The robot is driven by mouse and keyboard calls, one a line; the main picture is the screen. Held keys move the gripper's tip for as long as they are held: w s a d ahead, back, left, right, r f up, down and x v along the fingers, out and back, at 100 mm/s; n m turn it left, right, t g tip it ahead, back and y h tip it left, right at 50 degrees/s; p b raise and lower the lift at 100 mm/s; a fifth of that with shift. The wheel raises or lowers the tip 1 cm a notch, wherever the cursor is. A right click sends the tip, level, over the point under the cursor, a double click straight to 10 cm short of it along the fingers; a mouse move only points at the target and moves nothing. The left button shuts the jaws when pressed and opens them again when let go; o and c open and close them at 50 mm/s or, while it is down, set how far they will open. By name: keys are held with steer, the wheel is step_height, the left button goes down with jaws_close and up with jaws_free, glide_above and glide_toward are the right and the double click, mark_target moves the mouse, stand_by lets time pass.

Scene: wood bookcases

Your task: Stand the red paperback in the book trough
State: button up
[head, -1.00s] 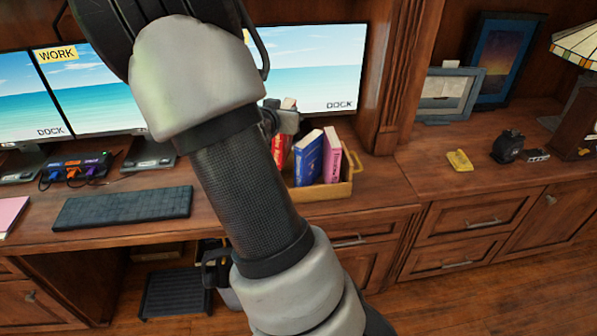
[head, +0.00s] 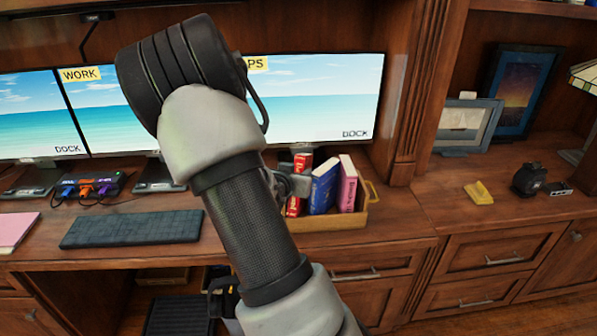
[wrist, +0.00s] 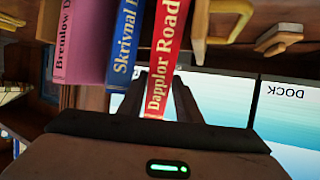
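The red paperback (head: 297,200) stands nearly upright at the left end of the tan wooden book trough (head: 350,222), partly hidden by my arm. Beside it stand a blue book (head: 323,188) and a pink book (head: 347,187). In the wrist view, which is upside down, the red paperback (wrist: 165,55) shows its spine, "Dapplor Road", between the dark fingers of my gripper (wrist: 160,97). The fingers close on its upper end. The blue book (wrist: 124,45) is close beside it. Whether its bottom touches the trough floor is hidden.
Monitors (head: 315,100) stand behind and left of the trough. A keyboard (head: 130,228) and a hub with cables (head: 90,187) lie to the left. The right counter holds a yellow item (head: 478,193), a dark device (head: 528,178) and picture frames (head: 468,125).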

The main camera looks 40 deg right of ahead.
steer(key=shift+r, duration=0.3)
